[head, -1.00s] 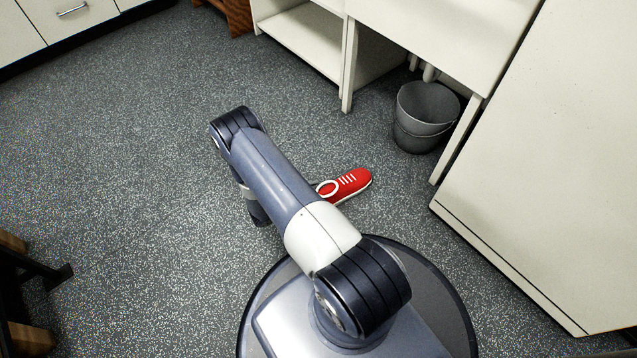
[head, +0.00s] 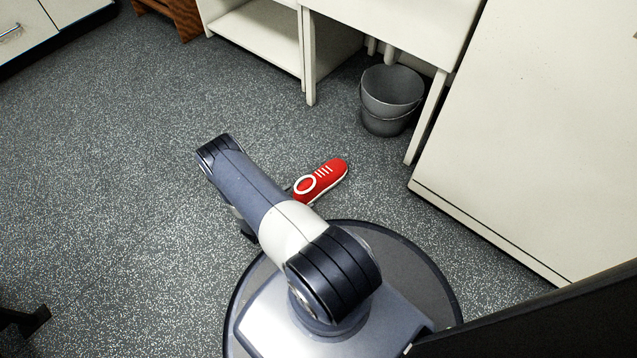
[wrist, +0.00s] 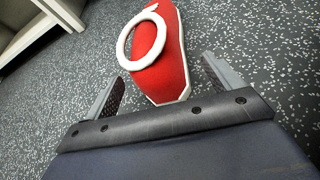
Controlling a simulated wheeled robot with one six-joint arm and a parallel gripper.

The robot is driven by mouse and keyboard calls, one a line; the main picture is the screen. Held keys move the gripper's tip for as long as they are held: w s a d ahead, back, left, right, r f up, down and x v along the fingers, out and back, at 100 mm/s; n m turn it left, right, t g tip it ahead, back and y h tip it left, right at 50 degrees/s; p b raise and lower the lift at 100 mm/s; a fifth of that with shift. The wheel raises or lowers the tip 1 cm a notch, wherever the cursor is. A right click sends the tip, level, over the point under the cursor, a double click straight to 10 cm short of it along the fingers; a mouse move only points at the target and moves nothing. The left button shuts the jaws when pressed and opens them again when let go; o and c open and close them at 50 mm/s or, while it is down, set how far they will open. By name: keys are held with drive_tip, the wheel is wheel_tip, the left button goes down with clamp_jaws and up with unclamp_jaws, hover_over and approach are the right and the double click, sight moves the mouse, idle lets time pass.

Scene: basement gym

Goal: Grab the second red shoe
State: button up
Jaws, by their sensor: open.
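One red shoe (head: 323,179) with white laces, a white collar ring and a white sole lies on the speckled floor, just beyond my arm in the head view. In the wrist view the shoe (wrist: 170,62) points away, its heel end close to my gripper (wrist: 163,88). My gripper is open, with one finger to the left and one to the right of the heel end. Nothing is held. I cannot tell how far the fingertips are above the floor. No other shoe shows.
A grey bucket (head: 391,99) stands under a white desk (head: 405,28) beyond the shoe. A large white cabinet (head: 530,140) is at the right, and a dark edge fills the lower right corner. Open floor (head: 120,180) lies to the left.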

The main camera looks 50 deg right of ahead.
sight(304, 192)
drive_tip(key=b+x, duration=0.2)
drive_tip(key=x, duration=0.2)
drive_tip(key=shift+w+a, duration=0.1)
drive_tip(key=shift+d+f, duration=0.1)
drive_tip(key=shift+d, duration=0.4)
drive_tip(key=shift+c, duration=0.2)
drive_tip(key=shift+w, duration=0.1)
drive_tip(key=c, duration=1.2)
